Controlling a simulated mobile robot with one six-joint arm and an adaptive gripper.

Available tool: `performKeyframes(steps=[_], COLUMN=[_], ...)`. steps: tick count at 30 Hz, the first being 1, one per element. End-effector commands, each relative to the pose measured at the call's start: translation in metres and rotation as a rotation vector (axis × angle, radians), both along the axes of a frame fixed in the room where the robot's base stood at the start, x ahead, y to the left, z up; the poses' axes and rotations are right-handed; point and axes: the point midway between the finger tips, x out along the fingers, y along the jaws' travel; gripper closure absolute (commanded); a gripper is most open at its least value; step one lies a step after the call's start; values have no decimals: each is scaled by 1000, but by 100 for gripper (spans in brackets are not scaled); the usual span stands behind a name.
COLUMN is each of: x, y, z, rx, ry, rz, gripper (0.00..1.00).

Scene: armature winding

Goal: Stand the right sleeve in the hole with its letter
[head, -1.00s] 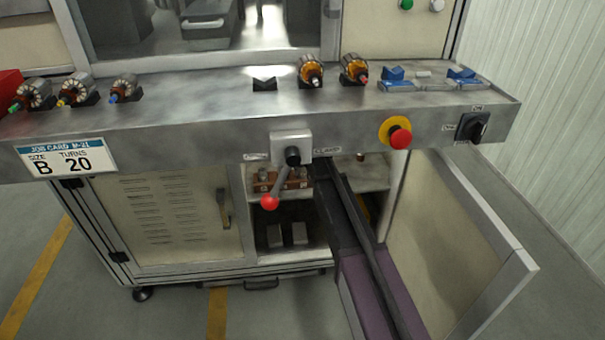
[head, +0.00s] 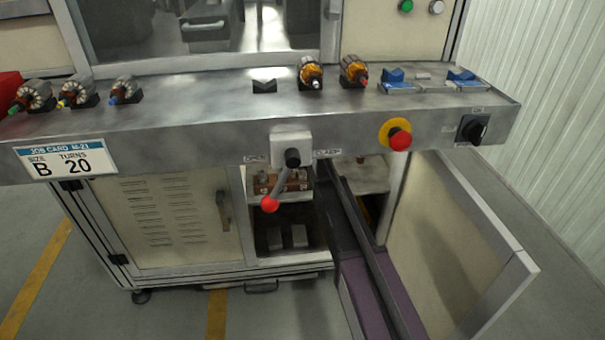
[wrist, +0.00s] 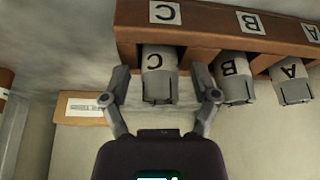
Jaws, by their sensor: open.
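In the wrist view a wooden rack (wrist: 205,32) shows upside down at the top, with letters C, B and A on its face. Grey sleeves marked C (wrist: 158,85), B (wrist: 234,78) and A (wrist: 291,80) stand at the rack by the same letters. My gripper (wrist: 161,98) is open, with one finger on each side of sleeve C; I cannot tell if they touch it. In the head view the rack (head: 284,183) is on a shelf in the open cabinet, and my gripper is hidden there. The job card (head: 66,159) reads size B, turns 20.
A lever with a red knob (head: 270,204) hangs in front of the opening. The open cabinet door (head: 452,235) stands to the right of my arm. Armatures (head: 311,73) sit on the bench top. A labelled brown block (wrist: 85,108) lies left in the wrist view.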

Motion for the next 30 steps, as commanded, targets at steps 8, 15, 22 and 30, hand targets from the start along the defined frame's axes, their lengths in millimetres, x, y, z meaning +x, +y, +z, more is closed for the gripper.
performKeyframes(steps=[8, 15, 22, 30], x=[-3, -9, -17, -56], y=[-1, -4, -6, -21], z=[11, 29, 48, 49], rx=[0, 0, 0, 0], ry=[0, 0, 0, 0], rz=[0, 0, 0, 0], gripper=[22, 22, 22, 22])
